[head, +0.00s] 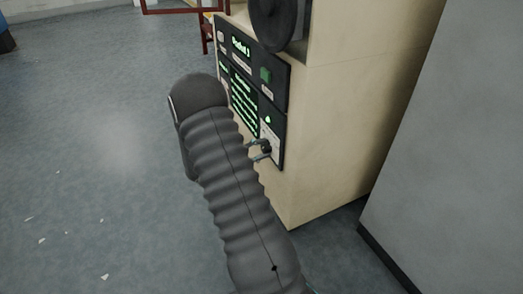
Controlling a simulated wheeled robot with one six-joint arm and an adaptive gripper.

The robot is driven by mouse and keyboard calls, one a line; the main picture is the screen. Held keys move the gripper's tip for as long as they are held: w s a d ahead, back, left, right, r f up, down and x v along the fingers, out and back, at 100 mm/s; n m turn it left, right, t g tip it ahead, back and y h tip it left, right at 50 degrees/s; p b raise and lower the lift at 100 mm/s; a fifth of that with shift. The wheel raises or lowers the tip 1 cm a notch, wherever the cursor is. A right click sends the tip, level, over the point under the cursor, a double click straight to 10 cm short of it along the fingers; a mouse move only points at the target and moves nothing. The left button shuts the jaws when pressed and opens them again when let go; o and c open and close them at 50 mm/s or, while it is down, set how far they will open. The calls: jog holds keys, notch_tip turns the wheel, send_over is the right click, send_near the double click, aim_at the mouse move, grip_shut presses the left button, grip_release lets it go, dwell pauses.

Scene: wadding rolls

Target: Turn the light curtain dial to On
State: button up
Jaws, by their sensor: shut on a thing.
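My gripper (259,150) reaches out from behind my thick grey ribbed arm, at the lower right of the black control panel. Its thin metal fingers are shut on a small dark knob, the light curtain dial (266,146). The arm hides most of the gripper. The dial is too small and too covered for me to read its setting.
The beige cabinet (335,130) stands upright, with a dark round roll or wheel (275,22) at its top. A grey wall or cabinet (455,150) is close on the right. A dark red frame (187,10) is at the back. The grey floor on the left is open, with small white scraps.

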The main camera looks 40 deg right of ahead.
jog(key=shift+s, duration=0.1)
jog(key=o, duration=1.2)
jog(key=shift+c, duration=0.2)
jog(key=shift+w+a, duration=0.2)
jog(key=shift+a, duration=0.3)
jog(key=v, duration=1.1)
jog(key=shift+s, duration=0.1)
